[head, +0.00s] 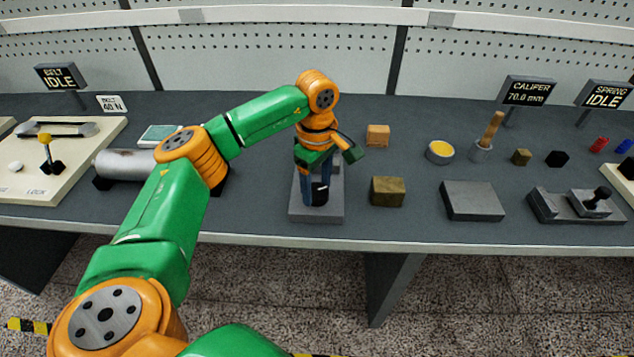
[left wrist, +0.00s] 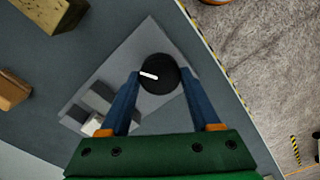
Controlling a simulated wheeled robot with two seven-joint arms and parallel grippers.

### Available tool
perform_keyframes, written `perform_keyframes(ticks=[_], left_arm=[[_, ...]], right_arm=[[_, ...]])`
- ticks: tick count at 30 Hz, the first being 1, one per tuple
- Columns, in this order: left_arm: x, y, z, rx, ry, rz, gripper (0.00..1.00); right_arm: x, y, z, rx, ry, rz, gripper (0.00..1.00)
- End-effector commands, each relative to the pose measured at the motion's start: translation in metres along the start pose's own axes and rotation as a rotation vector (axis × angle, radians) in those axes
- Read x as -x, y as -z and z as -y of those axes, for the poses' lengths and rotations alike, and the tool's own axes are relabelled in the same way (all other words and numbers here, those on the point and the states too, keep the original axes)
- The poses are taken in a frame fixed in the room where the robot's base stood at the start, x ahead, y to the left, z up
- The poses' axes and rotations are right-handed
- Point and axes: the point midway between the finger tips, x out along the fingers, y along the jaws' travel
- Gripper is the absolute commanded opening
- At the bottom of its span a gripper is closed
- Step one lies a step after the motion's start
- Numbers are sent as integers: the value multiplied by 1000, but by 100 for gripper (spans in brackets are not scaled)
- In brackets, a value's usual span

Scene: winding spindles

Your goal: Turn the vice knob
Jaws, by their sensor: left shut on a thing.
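The vice is a grey base plate (head: 302,215) with grey blocks, near the table's front edge in the head view. Its plate (left wrist: 152,35) and blocks (left wrist: 97,97) also show in the left wrist view. The round black vice knob (left wrist: 158,68) has a white line that points left and slightly up in the left wrist view; the knob (head: 321,196) is partly hidden in the head view. My left gripper (head: 317,190) points down over the vice. In the left wrist view, its blue fingers (left wrist: 160,76) are shut on opposite sides of the knob. My right gripper is not in view.
A brass-coloured block (head: 388,191) stands right of the vice, with an orange block (head: 377,135) behind it. A grey slab (head: 472,201) lies further right. A metal cylinder (head: 125,164) lies to the left, partly behind my arm. The table's front edge (head: 440,246) is close to the vice.

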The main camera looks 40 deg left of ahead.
Motion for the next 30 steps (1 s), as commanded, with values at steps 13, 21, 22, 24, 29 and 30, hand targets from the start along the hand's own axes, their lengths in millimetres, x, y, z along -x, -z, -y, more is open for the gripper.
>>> perform_keyframes(ticks=[13,21,22,24,29,30], left_arm=[[1,0,0,423,-3,-1,8],[2,0,0,679,-4,-1,8],[2,0,0,708,-4,-1,8],[2,0,0,774,-3,-1,8],[1,0,0,926,-2,-1,8],[1,0,0,964,-2,-1,8]], right_arm=[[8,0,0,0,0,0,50],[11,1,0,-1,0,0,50],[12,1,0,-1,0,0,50],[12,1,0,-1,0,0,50],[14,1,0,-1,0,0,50],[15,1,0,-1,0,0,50]])
